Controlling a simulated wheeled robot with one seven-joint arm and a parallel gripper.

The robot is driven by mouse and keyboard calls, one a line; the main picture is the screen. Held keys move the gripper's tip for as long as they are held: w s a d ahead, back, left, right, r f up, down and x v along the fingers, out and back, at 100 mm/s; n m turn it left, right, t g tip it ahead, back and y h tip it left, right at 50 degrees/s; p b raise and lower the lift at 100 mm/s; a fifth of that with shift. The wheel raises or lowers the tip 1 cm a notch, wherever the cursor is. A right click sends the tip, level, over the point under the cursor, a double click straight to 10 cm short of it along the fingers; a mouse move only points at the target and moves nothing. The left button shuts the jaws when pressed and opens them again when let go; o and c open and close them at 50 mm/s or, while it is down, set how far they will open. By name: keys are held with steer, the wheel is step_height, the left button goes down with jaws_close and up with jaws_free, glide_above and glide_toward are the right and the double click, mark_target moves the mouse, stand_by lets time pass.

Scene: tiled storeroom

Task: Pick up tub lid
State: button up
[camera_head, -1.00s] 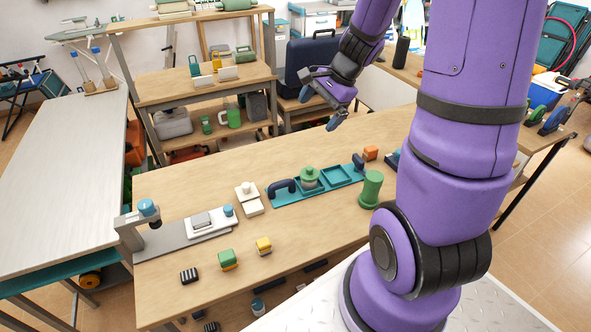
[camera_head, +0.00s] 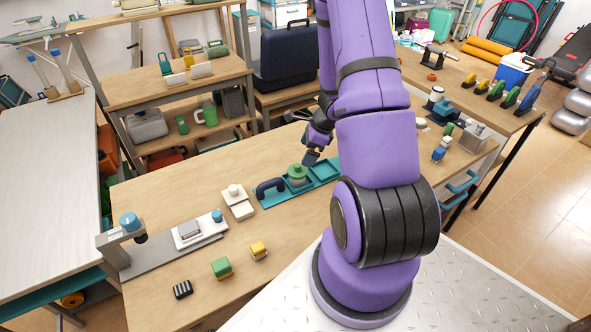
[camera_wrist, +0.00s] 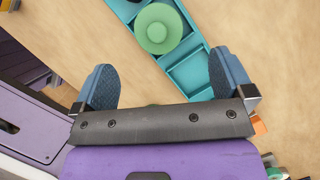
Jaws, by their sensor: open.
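In the wrist view the lid (camera_wrist: 170,41) shows from above as a green disc with a paler round knob. My gripper (camera_head: 311,157) is just above and beyond the lid, pointing down. In the wrist view my gripper (camera_wrist: 165,78) has its two blue fingers wide apart with nothing between them. The lid lies ahead of the fingertips, apart from them.
The tray has a dark arched handle (camera_head: 270,187) at its left end and empty compartments (camera_wrist: 190,75) beside the lid. A white box with a knob (camera_head: 237,203) stands left of the tray. Yellow (camera_head: 259,250) and green (camera_head: 221,267) blocks lie nearer. The table's front middle is clear.

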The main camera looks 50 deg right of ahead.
mark_target(299, 165)
steer(key=shift+a+x, duration=0.2)
steer(key=shift+x, duration=3.8)
steer(key=c, duration=1)
